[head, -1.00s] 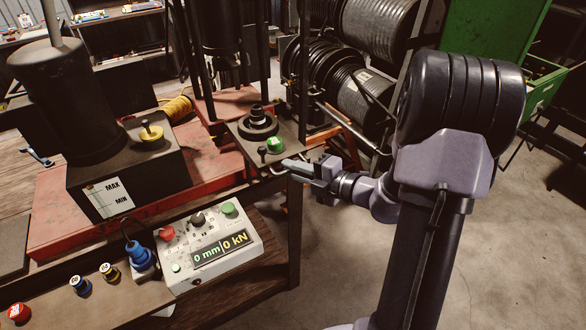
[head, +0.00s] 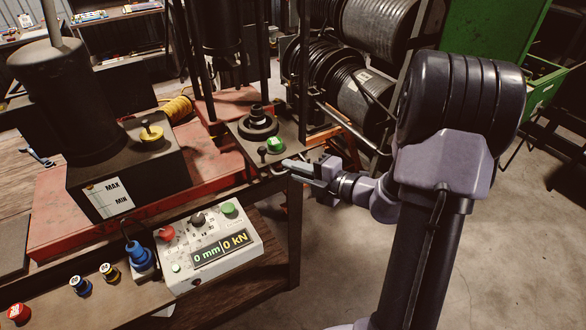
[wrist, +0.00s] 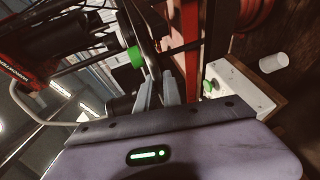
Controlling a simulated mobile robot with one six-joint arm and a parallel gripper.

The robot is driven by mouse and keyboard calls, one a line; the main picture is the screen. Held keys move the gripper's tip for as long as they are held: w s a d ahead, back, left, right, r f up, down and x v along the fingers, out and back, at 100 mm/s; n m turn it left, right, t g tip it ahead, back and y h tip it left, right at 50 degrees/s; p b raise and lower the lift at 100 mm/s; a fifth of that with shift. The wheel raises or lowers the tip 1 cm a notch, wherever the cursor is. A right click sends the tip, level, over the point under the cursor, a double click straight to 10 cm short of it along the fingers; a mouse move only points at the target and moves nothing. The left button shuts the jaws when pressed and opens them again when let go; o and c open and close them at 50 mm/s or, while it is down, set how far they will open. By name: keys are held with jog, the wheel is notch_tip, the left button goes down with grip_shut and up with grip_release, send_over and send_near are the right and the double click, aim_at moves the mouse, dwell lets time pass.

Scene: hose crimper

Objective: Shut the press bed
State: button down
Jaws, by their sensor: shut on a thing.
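The press bed (head: 290,131) is a dark plate that sticks out in front of the press columns. It carries a stepped black die (head: 258,122), a green-topped piece (head: 275,144) and a small black knob. My gripper (head: 285,164) is at the bed's front edge, shut on what looks like the bed's handle. The handle is mostly hidden by the fingers. In the wrist view my two grey fingers (wrist: 158,82) point at the dark bed edge, with the green-topped piece (wrist: 136,57) just to their left.
A control box (head: 210,248) reading 0 mm and 0 kN stands on the bench at the front. A dark tank (head: 125,180) stands at left. Hose reels (head: 360,95) are behind the bed. The floor at right is clear.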

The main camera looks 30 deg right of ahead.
aim_at(284, 157)
dwell(0.4)
jog(key=w+p, duration=0.2)
jog(key=w, duration=0.3)
jog(key=shift+s, duration=0.2)
jog(key=c, duration=1.5)
grip_release()
jog(key=shift+w, duration=0.1)
jog(key=p+v, duration=0.4)
jog(key=v, duration=1.3)
jog(key=shift+s, duration=0.2)
jog(key=shift+r, duration=0.15)
